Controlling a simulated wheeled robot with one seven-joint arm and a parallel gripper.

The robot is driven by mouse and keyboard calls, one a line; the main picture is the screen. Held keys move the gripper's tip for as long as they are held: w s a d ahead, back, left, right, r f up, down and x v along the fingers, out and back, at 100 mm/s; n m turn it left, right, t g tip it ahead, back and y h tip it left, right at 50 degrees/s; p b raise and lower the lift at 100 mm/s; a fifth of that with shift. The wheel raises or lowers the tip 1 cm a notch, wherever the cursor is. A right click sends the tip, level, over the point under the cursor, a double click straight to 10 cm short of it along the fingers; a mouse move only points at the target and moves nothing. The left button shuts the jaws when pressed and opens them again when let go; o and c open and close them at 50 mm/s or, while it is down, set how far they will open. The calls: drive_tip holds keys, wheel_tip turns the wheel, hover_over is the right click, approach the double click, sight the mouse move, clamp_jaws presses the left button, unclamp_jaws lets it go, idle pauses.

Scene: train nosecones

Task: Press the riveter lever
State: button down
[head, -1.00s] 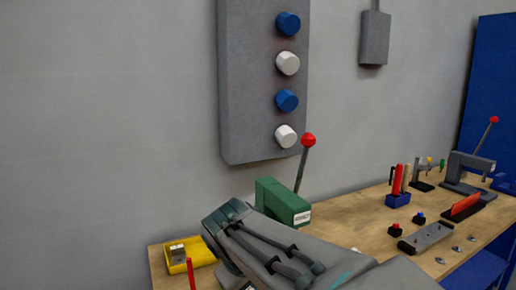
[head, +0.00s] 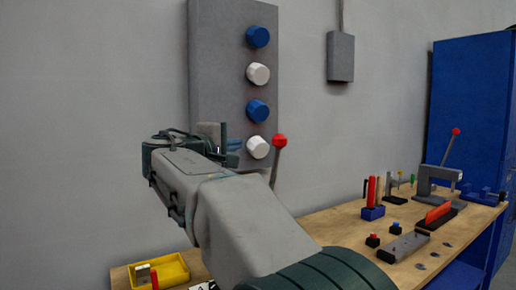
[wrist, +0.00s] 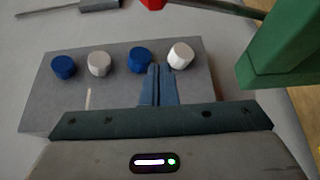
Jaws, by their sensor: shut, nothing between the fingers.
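A lever with a red knob (head: 280,140) rises behind my arm in the head view; its lower shaft and the green machine body are hidden there. The wrist view shows the green body (wrist: 285,50) at upper right and part of the red knob (wrist: 152,4) at the top edge. A second lever with a red knob (head: 456,131) stands on a grey machine (head: 437,178) at the far right. My gripper (head: 224,132) is shut and empty, raised in front of the wall panel, left of the near knob. Its fingers (wrist: 158,72) touch nothing clearly.
The grey wall panel (head: 204,60) carries blue and white knobs. The wooden bench (head: 335,225) holds a yellow tray (head: 160,270), a blue tool holder (head: 372,213), a grey block (head: 403,247) and small buttons. A blue cabinet (head: 470,100) stands at right. Space above the bench is open.

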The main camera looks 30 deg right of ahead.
drive_tip(key=shift+r, duration=0.1)
drive_tip(key=d+p, duration=0.1)
drive_tip(key=d, duration=0.8)
drive_tip(key=shift+w+d+p, duration=0.2)
drive_tip(key=shift+w+p, duration=0.15)
idle(0.5)
